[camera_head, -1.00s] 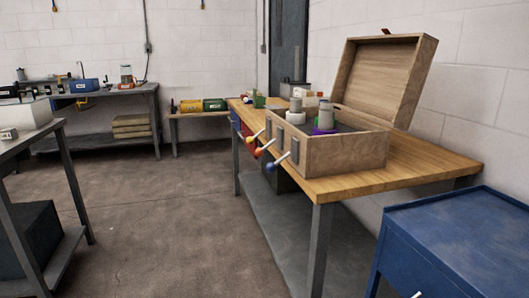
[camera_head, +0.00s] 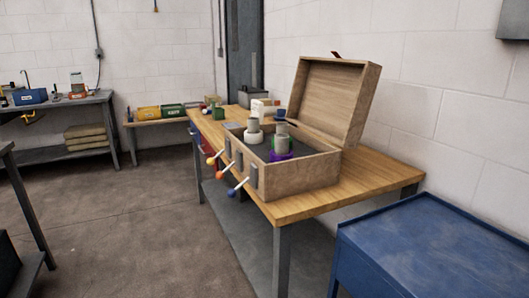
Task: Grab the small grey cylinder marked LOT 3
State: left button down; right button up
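An open wooden box (camera_head: 300,174) sits on the wooden workbench (camera_head: 380,186), its lid raised at the back right. Inside it, a grey cylinder (camera_head: 282,135) stands upright above a purple base (camera_head: 279,156). A second grey cylinder (camera_head: 253,126) stands upright on a white round base (camera_head: 253,137) farther left. A bit of green shows beside the purple base. No LOT marking is readable on either cylinder at this size, so I cannot tell which is LOT 3. Neither of my grippers is in view.
Three levers with yellow, orange and blue (camera_head: 232,192) knobs stick out from the box's front. A blue cabinet (camera_head: 430,250) stands at the lower right. Small items crowd the bench's far end. Open floor (camera_head: 130,220) lies left of the bench.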

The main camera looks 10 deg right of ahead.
aim_at(282, 141)
jog(key=i+z, duration=0.1)
jog(key=z, duration=0.35)
jog(key=j+z, duration=0.1)
jog(key=z, duration=0.3)
jog(key=i+j+z, duration=0.1)
jog(key=z, duration=0.35)
jog(key=i+j+z, duration=0.15)
jog(key=j+z, duration=0.5)
jog(key=j, duration=0.15)
jog(key=i+j+z, duration=0.2)
jog(key=j, duration=0.3)
jog(key=j+z, duration=0.15)
jog(key=j, duration=0.3)
jog(key=j+z, duration=0.15)
jog(key=j, duration=1.65)
jog(key=k+j, duration=0.1)
jog(key=j, duration=0.75)
